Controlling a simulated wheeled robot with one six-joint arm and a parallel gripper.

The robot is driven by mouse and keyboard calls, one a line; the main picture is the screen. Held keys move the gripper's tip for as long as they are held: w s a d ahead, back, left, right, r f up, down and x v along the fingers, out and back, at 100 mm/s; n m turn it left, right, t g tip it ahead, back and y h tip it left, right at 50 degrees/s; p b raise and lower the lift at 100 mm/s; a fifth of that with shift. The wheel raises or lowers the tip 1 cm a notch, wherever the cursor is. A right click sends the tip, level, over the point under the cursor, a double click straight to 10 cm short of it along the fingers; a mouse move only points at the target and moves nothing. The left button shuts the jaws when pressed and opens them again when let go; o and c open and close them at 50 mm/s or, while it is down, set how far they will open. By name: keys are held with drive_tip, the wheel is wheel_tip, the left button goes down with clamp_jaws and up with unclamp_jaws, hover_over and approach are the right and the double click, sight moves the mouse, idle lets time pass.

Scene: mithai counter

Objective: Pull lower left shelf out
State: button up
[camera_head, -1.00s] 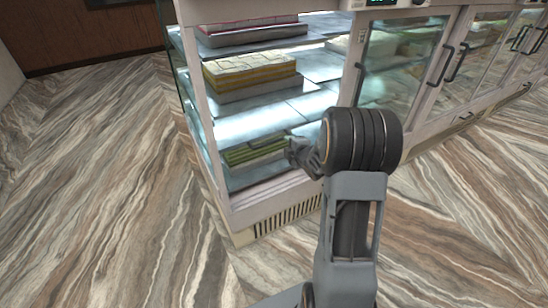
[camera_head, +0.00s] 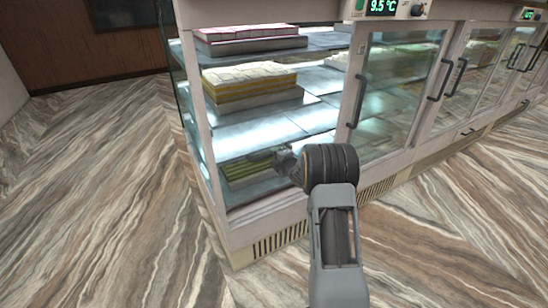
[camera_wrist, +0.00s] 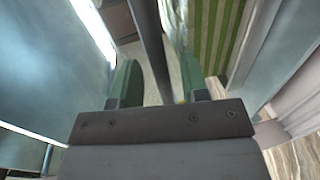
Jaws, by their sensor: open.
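The lower left shelf (camera_head: 231,203) is in the open left bay of the display case, near its floor. A tray of green striped sweets (camera_head: 249,166) is on it; these also show at upper right in the wrist view (camera_wrist: 213,35). My gripper (camera_head: 282,161) reaches into the bay at the right of the green sweets, partly hidden by my wrist. In the wrist view my gripper (camera_wrist: 158,80) is open, with a green-padded finger on each side of a thin dark bar (camera_wrist: 150,45). I cannot tell whether the fingers touch the bar.
Higher shelves in this bay hold yellow sweets (camera_head: 250,84) and pink-topped sweets (camera_head: 249,32). A closed glass door (camera_head: 396,95) with a dark handle stands right of the bay. The marble-patterned floor (camera_head: 110,190) is clear at the left and front.

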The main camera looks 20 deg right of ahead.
drive_tip(key=shift+x, duration=0.9)
drive_tip(key=shift+c, duration=0.2)
clamp_jaws()
